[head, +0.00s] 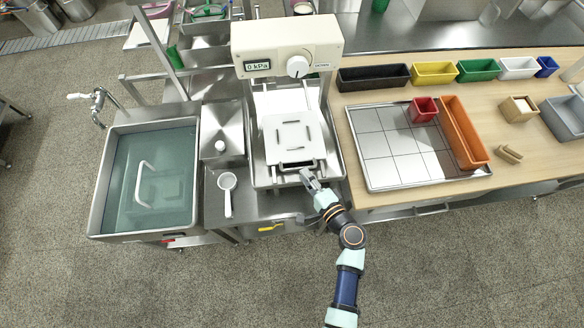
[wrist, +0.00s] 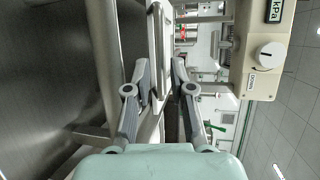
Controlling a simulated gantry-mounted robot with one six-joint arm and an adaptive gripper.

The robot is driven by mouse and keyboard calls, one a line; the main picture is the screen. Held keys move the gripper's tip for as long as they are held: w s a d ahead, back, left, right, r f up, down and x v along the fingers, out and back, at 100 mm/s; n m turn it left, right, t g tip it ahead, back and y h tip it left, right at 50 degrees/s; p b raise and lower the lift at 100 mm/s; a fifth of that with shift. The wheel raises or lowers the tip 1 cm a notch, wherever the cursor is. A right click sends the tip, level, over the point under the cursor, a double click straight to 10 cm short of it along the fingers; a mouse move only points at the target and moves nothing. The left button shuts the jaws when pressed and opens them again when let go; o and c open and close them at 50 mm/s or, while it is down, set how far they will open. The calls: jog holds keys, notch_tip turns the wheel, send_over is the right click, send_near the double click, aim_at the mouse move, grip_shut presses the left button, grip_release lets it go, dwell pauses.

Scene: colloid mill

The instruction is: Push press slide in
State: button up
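The press (head: 287,42) is a cream-coloured head with a dial and a display reading 0 kPa. Below it, the press slide (head: 290,170) is a steel tray drawn toward the front, bearing a white slotted plate (head: 291,133). A handle bar (head: 298,165) shows at the slide's front. My gripper (head: 309,176) is at this front edge, just right of the handle's middle. In the wrist view, my gripper's fingers (wrist: 161,68) stand apart, one on each side of a pale bar or plate edge (wrist: 156,45). I cannot tell whether they touch it.
A water-filled sink (head: 150,180) is left, with a small strainer (head: 227,190) beside the press. To the right, a wooden counter holds a tiled tray (head: 390,150), a red bin (head: 423,109), an orange bin (head: 464,133) and several coloured bins behind. The floor in front is clear.

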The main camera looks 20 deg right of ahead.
aim_at(299, 168)
jog(key=x, duration=0.4)
jog(key=shift+w+a, duration=0.1)
jog(key=shift+w, duration=0.1)
grip_shut()
